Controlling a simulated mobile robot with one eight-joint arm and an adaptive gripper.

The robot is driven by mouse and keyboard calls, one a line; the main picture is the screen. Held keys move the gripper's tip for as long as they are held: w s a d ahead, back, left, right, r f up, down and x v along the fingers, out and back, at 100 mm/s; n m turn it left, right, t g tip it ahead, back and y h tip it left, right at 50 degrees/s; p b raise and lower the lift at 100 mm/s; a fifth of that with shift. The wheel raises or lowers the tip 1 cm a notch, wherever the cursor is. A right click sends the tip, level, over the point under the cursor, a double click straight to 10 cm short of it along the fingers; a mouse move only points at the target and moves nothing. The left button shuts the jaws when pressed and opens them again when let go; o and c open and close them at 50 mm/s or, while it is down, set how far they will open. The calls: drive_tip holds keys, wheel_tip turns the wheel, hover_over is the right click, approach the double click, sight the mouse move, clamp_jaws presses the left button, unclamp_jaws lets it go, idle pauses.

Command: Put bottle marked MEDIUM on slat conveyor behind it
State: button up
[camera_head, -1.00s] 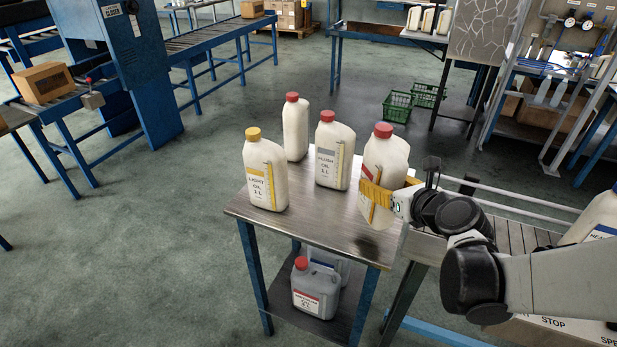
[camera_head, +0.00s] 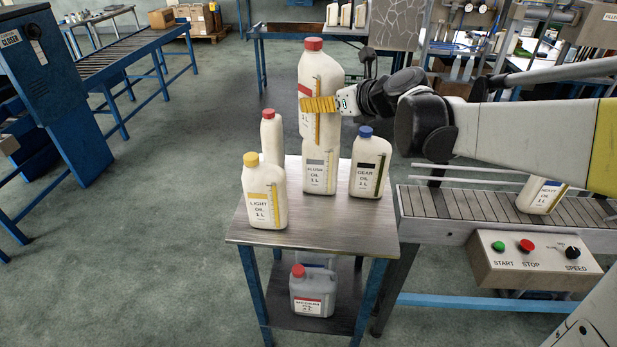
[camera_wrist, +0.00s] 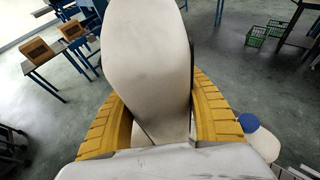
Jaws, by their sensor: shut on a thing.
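My gripper (camera_head: 320,104) is shut on a large cream bottle (camera_head: 320,72) with a red cap and a red label band. It holds the bottle upright, raised above the metal table (camera_head: 300,232). The gripper fingers cover part of its label, so I cannot read its name. In the wrist view the bottle (camera_wrist: 145,55) stands between both yellow fingers (camera_wrist: 157,115). The slat conveyor (camera_head: 445,203) is to the right of the table, and a bottle (camera_head: 540,196) stands on it, partly hidden by my arm.
On the table stand the yellow-capped LIGHT bottle (camera_head: 264,195), a red-capped bottle (camera_head: 272,138), the FLUSH bottle (camera_head: 319,172) and the blue-capped GEAR bottle (camera_head: 369,168). A grey jug (camera_head: 312,293) is on the lower shelf. A control box (camera_head: 535,262) fronts the conveyor. Its left slats are clear.

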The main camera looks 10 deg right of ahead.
drive_tip(key=shift+w+r, duration=0.2)
drive_tip(key=shift+r, duration=0.35)
drive_tip(key=shift+w+r, duration=0.15)
drive_tip(key=shift+r, duration=0.4)
wheel_tip(320, 180, down, 28)
drive_tip(key=b, duration=0.9)
drive_tip(key=shift+a+r+b, duration=0.15)
drive_tip(key=shift+r+b, duration=0.05)
drive_tip(key=shift+b, duration=0.2)
drive_tip(key=shift+f, duration=0.15)
drive_tip(key=o, duration=1.3)
drive_tip(key=shift+o, duration=0.3)
